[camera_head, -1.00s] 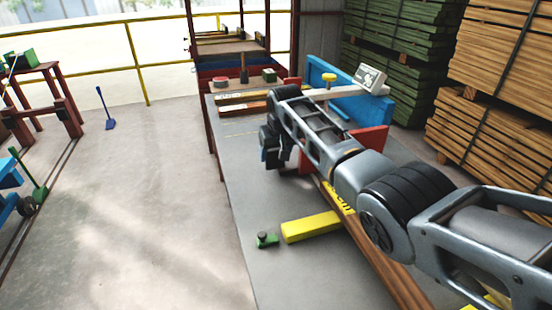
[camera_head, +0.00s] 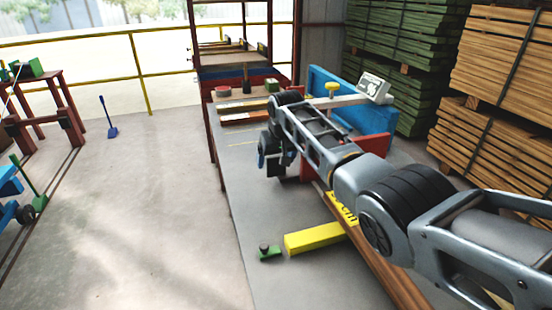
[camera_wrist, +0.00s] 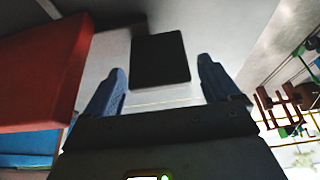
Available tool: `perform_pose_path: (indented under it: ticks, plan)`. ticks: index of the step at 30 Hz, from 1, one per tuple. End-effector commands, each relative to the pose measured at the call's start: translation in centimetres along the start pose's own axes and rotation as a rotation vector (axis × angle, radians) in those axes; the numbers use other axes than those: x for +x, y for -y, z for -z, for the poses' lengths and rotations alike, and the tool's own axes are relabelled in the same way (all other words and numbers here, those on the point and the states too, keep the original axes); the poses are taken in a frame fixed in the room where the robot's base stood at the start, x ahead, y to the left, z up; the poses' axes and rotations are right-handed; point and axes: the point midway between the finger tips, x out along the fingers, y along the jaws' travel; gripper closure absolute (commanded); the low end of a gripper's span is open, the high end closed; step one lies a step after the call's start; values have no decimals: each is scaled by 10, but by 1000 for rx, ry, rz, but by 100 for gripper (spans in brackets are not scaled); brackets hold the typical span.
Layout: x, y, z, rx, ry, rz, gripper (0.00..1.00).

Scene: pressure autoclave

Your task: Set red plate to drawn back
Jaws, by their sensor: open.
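The red plate (camera_head: 376,145) stands upright on the grey table, at the near end of a blue beam and partly hidden behind my arm. In the wrist view a large red surface (camera_wrist: 40,75), apparently the same plate, fills the left side. My gripper (camera_head: 272,160) is left of the plate in the head view, above the table and apart from it. In the wrist view its two blue fingers (camera_wrist: 163,82) are spread with nothing held. A flat black square (camera_wrist: 160,60) shows beyond and between the fingertips; I cannot tell what it is.
A yellow bar (camera_head: 312,238) and a small green block (camera_head: 270,253) lie on the near table. The blue beam (camera_head: 340,92) carries a white arm with a yellow knob (camera_head: 332,88). Timber stacks (camera_head: 500,120) stand at right.

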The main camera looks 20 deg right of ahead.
Motion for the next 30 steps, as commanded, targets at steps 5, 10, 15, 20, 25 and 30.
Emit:
perform_pose_path:
  ticks: [5, 10, 15, 20, 25, 30]
  plan:
    - [-6, 0, 0, 0, 1, 1, 11]
    - [-24, 0, 1, 0, -2, 1, 11]
    - [-48, 0, 1, 0, -3, 1, 11]
    - [-67, 0, 1, 0, -2, 0, 11]
    - [-76, 0, 0, 1, -1, 0, 11]
    - [-78, 0, 0, 1, 1, 0, 11]
